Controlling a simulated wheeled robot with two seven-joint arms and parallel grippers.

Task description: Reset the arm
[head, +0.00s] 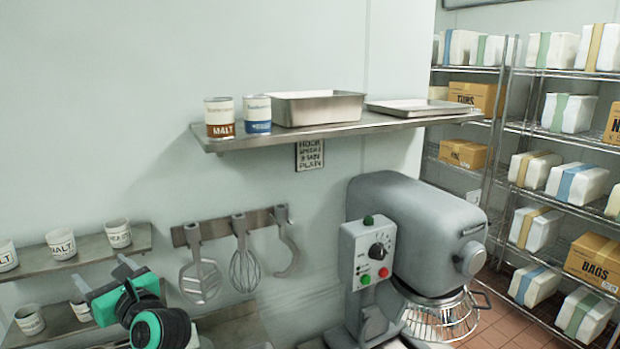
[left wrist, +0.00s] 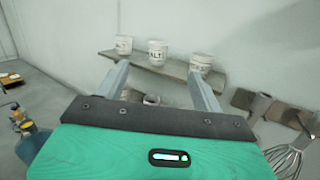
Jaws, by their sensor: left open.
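My left gripper (head: 103,273) is at the lower left of the head view, in front of the small shelves with cups. Its two fingers are spread apart with nothing between them. In the left wrist view the fingers of my left gripper (left wrist: 157,80) point toward the upper cup shelf (left wrist: 150,62), with a gap between them. A white MALT cup (head: 61,243) and others stand upright on the upper shelf (head: 95,255). Part of the lower shelf is hidden behind my arm. My right gripper is in neither view.
A grey mixer (head: 415,230) stands right of centre. A rack (head: 240,222) holds a paddle (head: 200,275), whisk (head: 244,268) and hook (head: 286,250). A wall shelf (head: 350,125) above carries cans and pans. Stocked wire racks (head: 515,150) stand at right.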

